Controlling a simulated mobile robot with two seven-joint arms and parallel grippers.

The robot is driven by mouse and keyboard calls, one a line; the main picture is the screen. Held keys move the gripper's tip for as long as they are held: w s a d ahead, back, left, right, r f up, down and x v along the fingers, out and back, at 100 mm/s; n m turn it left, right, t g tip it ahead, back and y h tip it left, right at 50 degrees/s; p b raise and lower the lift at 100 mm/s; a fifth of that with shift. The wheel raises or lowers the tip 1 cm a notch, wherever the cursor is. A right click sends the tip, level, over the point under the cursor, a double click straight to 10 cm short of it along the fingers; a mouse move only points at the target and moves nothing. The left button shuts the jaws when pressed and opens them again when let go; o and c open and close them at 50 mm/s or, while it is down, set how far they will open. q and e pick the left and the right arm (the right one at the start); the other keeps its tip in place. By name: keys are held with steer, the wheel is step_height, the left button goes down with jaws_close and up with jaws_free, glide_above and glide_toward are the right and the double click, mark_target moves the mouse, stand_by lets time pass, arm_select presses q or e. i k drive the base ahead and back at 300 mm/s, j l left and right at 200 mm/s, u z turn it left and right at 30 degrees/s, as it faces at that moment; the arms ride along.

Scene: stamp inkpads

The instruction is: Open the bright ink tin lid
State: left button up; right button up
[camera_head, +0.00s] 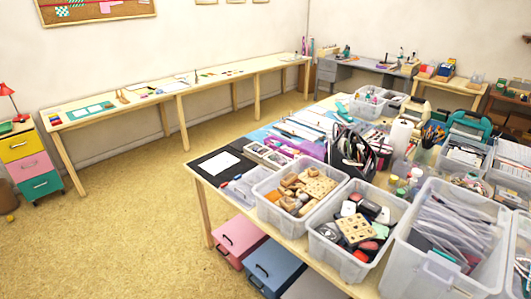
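I cannot make out a bright ink tin or its lid for certain at this size. A clear bin (338,255) at the front of the near table holds a jumble of small dark, red and pale items with a holed wooden block (356,228); any ink tins among them are too small to tell. Another clear bin (277,219) beside it holds wooden stamps or blocks. Small round jars (402,193) with coloured tops stand to the right. Neither of my grippers shows in the head view.
The near table (223,186) is crowded, with a large clear bin (405,262) at right. Pink (239,238) and blue (273,268) boxes sit beneath it. A long table (150,100) lines the wall, and a drawer unit (33,163) stands left. The floor (130,235) between is open.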

mark_target(246, 148)
steer(key=i+j+z, duration=0.15)
steer(key=j, duration=0.3)
steer(key=i+j+z, duration=0.15)
steer(key=j, duration=0.3)
steer(key=i+j+z, duration=0.2)
steer(key=j, duration=0.25)
steer(key=i+j+z, duration=0.15)
steer(key=j, duration=0.35)
steer(key=i+j+z, duration=0.15)
steer(key=j, duration=0.4)
steer(key=i+j+z, duration=0.15)
steer(key=j, duration=0.35)
steer(key=k, duration=0.05)
